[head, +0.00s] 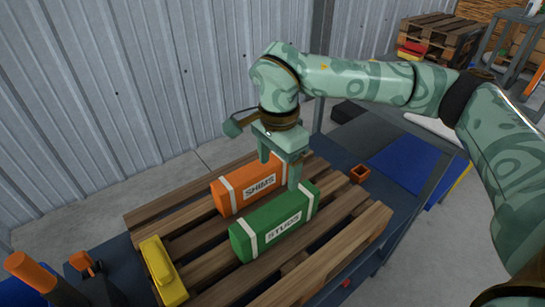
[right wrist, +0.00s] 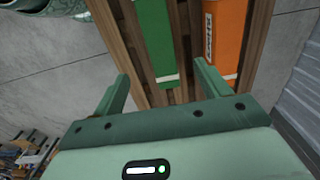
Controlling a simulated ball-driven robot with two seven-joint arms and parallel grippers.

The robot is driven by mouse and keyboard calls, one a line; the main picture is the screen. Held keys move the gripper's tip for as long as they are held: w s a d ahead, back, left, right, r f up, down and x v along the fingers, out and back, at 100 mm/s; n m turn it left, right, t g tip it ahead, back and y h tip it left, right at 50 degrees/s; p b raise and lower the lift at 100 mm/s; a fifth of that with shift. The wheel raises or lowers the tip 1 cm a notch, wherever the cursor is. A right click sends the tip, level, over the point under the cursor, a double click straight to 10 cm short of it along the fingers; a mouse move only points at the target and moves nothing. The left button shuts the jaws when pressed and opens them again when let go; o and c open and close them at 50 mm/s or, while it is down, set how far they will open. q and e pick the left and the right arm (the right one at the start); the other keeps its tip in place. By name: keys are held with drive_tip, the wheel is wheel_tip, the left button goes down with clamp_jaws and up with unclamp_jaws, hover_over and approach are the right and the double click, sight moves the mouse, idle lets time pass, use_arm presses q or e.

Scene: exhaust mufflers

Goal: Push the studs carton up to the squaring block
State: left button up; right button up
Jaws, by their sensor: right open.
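The green carton labelled STUDS (head: 275,222) lies on a wooden pallet, with white bands near its ends. A yellow block (head: 163,270), which looks like the squaring block, sits at the pallet's left end, with bare slats between it and the carton. My right gripper (head: 280,172) is open and empty, pointing down by the far right end of the cartons. One finger overlaps the edge of the studs carton in the head view; contact cannot be told. In the right wrist view the green carton (right wrist: 154,40) shows beyond and between the open fingers (right wrist: 163,85). My left gripper is not in view.
An orange SHIMS carton (head: 246,189) lies close behind the green one, almost parallel. The pallet (head: 330,232) rests on a dark blue surface (head: 400,205). A small orange open box (head: 359,174) stands right of the pallet. A corrugated wall (head: 130,90) rises behind.

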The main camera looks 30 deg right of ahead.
sight(277, 208)
wheel_tip(277, 208, down, 15)
drive_tip(key=b, duration=0.6)
drive_tip(key=shift+f, duration=0.2)
drive_tip(key=shift+f+b, duration=0.3)
drive_tip(key=shift+f, duration=0.2)
drive_tip(key=c, duration=1.2)
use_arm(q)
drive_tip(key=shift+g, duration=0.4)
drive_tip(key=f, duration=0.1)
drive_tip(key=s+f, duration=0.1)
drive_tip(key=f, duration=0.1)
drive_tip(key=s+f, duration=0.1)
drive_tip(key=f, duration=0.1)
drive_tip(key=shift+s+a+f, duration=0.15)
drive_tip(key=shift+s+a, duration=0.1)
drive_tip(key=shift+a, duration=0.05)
use_arm(e)
drive_tip(key=shift+a, duration=0.1)
drive_tip(key=shift+c, duration=0.2)
